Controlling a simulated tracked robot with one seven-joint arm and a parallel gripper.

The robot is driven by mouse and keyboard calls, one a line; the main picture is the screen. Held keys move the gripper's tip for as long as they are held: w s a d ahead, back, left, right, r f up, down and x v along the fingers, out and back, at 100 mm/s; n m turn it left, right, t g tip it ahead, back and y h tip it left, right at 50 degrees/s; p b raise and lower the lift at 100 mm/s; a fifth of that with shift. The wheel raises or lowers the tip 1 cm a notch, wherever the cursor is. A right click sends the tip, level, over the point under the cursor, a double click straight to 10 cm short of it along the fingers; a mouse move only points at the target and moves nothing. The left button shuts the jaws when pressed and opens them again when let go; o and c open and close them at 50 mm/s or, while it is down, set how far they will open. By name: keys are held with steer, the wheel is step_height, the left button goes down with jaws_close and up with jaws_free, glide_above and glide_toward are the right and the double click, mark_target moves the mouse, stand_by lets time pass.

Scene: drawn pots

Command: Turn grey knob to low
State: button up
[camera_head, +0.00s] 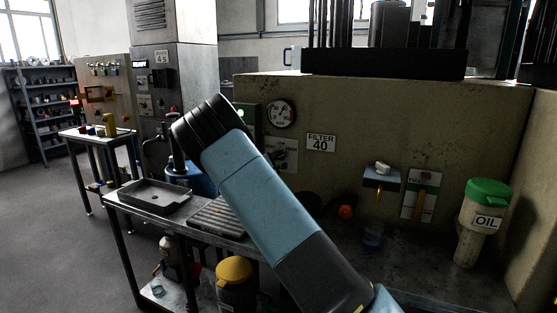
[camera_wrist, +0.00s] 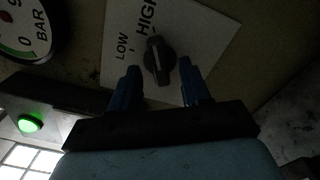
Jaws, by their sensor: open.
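The dark grey knob (camera_wrist: 158,62) sits on a pale plate (camera_wrist: 200,25) marked LOW and HIGH in the wrist view. The ridge on the knob points toward the HIGH label; LOW stands to the left of it. My gripper (camera_wrist: 160,80) is open, with one blue finger on each side of the knob's near end. I cannot tell whether either finger touches it. In the head view the plate (camera_head: 290,157) shows on the wall just right of my arm.
A round BAR gauge (camera_head: 281,114) and a green light (camera_wrist: 30,123) are close to the plate. A FILTER 40 sign (camera_head: 320,143) is to its right. Below is a bench with a tray (camera_head: 155,198); a green-lidded OIL container (camera_head: 484,222) stands at right.

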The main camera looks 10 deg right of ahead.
steer(key=shift+x, duration=1.2)
jaws_close()
